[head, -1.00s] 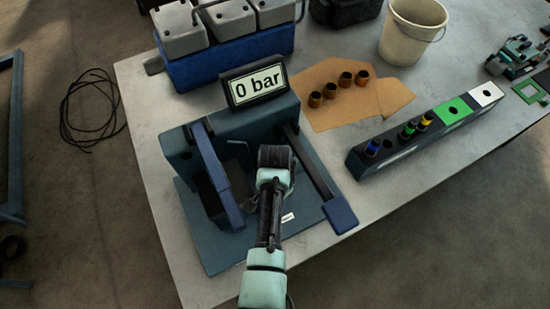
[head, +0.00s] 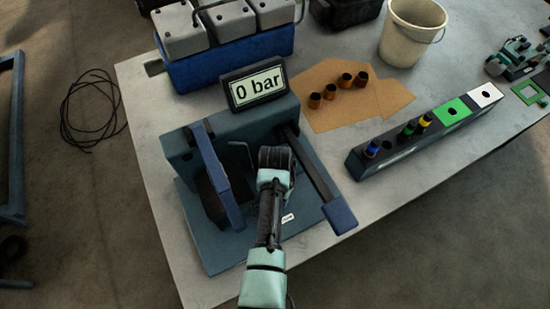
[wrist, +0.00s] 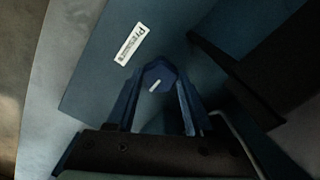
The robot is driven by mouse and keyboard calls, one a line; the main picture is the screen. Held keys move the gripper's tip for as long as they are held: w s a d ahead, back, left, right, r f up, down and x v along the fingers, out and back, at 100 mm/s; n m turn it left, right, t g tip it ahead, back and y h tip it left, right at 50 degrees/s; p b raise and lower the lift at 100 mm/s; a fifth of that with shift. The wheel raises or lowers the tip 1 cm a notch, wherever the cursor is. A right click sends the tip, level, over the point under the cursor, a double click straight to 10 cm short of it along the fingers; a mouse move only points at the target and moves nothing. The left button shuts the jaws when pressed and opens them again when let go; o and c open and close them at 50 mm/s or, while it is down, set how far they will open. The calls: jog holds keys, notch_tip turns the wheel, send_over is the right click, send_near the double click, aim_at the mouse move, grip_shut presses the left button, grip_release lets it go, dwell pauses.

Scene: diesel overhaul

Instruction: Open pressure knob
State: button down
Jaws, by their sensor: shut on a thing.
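The pressure knob (wrist: 153,82) shows in the wrist view as a dark blue, many-sided cap with a short white mark, slanted up to the right. My gripper (wrist: 158,98) is shut on the knob, with a finger on either side. In the head view my wrist (head: 275,160) is over the front of the blue-green test stand (head: 215,252), and hides the knob and my fingertips. The display (head: 255,84) on top of the stand reads "0 bar".
A blue lever arm (head: 218,178) stands left of my wrist, and another bar with a blue end (head: 339,215) lies to the right. A bent grey rod (head: 240,146) is close by. A dark rack (head: 360,165) stands farther right on the table.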

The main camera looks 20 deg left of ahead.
jog(key=shift+c, duration=1.5)
grip_release()
notch_tip(320, 180, up, 13)
jog(key=b, duration=0.1)
jog(key=shift+b, duration=0.3)
